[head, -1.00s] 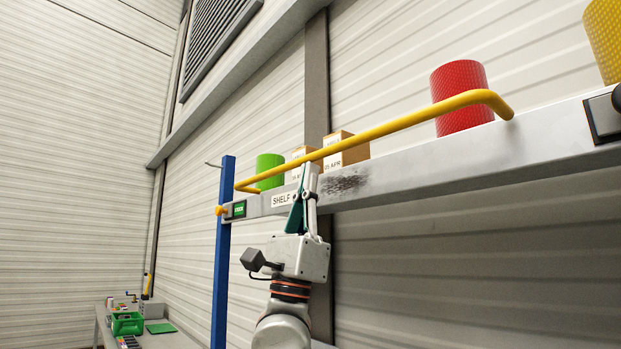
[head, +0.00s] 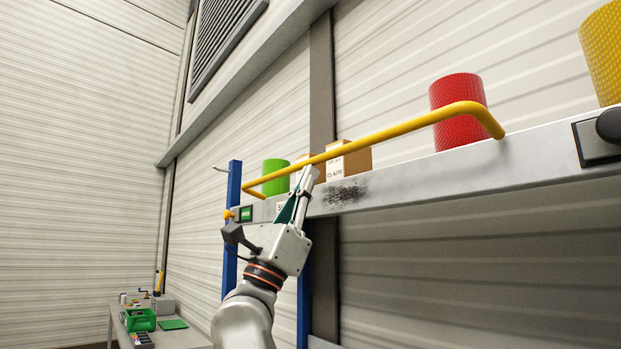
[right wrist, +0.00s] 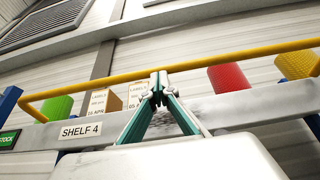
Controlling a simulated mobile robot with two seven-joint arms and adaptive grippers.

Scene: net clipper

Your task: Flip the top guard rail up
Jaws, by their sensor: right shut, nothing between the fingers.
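The top guard rail (head: 400,127) is a yellow bar with bent ends along the front of the grey shelf (head: 420,180). It also spans the right wrist view (right wrist: 200,66). It stands raised in front of the goods on the shelf. My right gripper (head: 309,172) is shut and empty, its fingertips just under the rail near the rail's left part. In the right wrist view the fingertips (right wrist: 159,82) meet at the rail's lower edge; whether they touch it I cannot tell. My left gripper is not in view.
On the shelf stand a green cylinder (head: 275,177), cardboard boxes (head: 356,160), a red cylinder (head: 459,112) and a yellow cylinder (head: 604,52). A blue post (head: 232,215) is at the shelf's left end. A dark block with a knob (head: 598,140) is at right. A bench (head: 190,333) stands lower left.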

